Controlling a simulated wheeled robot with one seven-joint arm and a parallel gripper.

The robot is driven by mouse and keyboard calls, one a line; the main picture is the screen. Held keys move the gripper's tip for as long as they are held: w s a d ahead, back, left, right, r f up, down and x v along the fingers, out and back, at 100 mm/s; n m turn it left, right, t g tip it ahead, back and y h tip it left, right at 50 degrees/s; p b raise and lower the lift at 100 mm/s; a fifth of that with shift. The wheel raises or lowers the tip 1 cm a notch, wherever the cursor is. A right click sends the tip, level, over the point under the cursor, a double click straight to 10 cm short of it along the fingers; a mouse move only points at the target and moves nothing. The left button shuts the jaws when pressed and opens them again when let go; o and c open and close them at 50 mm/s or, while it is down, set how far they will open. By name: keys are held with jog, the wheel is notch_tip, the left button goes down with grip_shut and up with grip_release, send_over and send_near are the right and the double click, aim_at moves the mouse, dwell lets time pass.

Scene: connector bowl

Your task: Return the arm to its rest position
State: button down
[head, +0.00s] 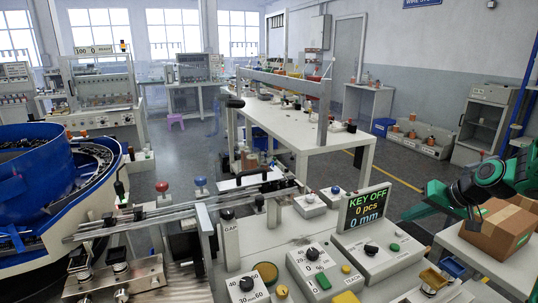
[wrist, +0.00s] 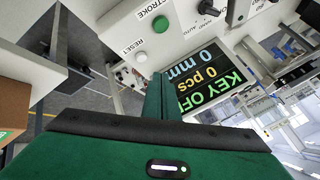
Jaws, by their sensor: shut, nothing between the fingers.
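My gripper (wrist: 160,82) shows in the wrist view as green fingers standing close together, shut with nothing between them. It is above the floor, in front of a light control panel (wrist: 120,35) and the dark display (wrist: 210,75) reading KEY OFF, 0 pcs, 0 mm. In the head view my green and black arm (head: 490,182) is at the right edge, folded beside a cardboard box (head: 497,228). The fingertips cannot be made out clearly there.
A bench with knobs, buttons and the display (head: 364,209) fills the front middle. A blue bowl feeder (head: 40,185) stands at left with a metal rail (head: 190,210). A long white table (head: 310,135) stands behind. Open floor lies between the table and the right-hand shelves.

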jog(key=s+a+r+m+g+h, duration=0.1)
jog(key=s+a+g, duration=0.1)
jog(key=s, duration=1.4)
jog(key=s+a+m+g+h, duration=0.1)
jog(key=s+g, duration=0.4)
jog(key=s, duration=1.1)
jog(key=shift+s+a+r+m+h, duration=0.35)
jog(key=shift+a+h, duration=0.25)
jog(key=shift+a, duration=0.4)
jog(key=shift+w, duration=0.15)
jog(key=shift+w+f, duration=0.2)
jog(key=shift+w, duration=0.4)
